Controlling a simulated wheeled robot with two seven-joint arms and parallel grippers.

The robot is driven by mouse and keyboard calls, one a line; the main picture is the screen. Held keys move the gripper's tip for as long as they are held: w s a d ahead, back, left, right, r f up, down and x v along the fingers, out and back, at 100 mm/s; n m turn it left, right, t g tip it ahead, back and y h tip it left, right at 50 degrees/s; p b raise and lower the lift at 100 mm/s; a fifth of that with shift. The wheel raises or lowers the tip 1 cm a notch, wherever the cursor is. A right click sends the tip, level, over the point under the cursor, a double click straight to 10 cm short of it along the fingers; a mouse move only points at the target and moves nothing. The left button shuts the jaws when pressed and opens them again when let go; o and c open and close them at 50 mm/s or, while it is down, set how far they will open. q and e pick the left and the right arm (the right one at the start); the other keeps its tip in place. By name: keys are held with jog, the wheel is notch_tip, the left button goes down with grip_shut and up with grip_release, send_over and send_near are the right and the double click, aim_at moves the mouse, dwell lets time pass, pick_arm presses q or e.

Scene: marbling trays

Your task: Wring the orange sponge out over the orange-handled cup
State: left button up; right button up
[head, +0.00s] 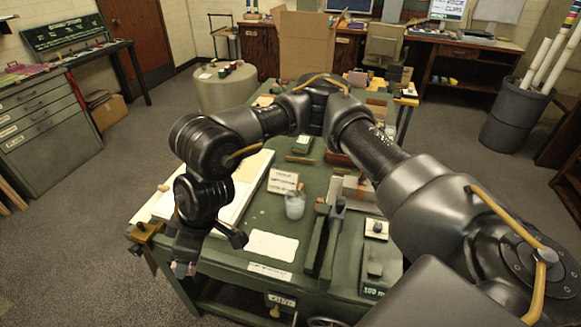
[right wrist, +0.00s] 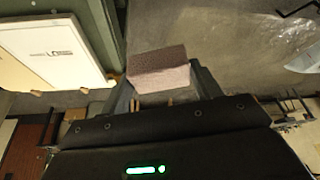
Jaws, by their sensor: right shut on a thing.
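My right arm comes in from the right in the head view and reaches across the bench. My right gripper (head: 186,262) hangs just off the bench's left front corner and is shut on a small block (head: 181,269). In the right wrist view the block (right wrist: 159,69) is a dull mauve-pink, sponge-like piece between the fingers of the gripper (right wrist: 163,92); no clear orange shows on it. A pale translucent cup (head: 295,206) stands on the bench right of the gripper; I cannot make out an orange handle. My left gripper is not in view.
The green bench (head: 312,240) holds a white sheet (head: 272,246), a small sign (head: 283,181) and dark green upright bars (head: 325,240). A brown clamp-like part (head: 146,232) juts from its left corner near my gripper. Open floor lies left.

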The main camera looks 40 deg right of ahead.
jog(key=w+d+m+t+h+p, duration=0.15)
jog(key=w+d+m+p, duration=0.4)
jog(key=w+d, duration=0.8)
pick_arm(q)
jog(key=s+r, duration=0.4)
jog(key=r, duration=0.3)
pick_arm(e)
jog(key=s+d+f+m+h, duration=0.1)
jog(key=d+f+m+h, duration=0.2)
jog(key=d, duration=1)
jog(key=s+d+f+m, duration=0.1)
jog(key=d+f+m, duration=0.3)
jog(key=d, duration=0.8)
pick_arm(q)
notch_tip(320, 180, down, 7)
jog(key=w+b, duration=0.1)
jog(key=b, duration=0.5)
pick_arm(e)
notch_tip(320, 180, down, 5)
jog(key=shift+s+a+r, duration=0.1)
jog(key=shift+s, duration=0.05)
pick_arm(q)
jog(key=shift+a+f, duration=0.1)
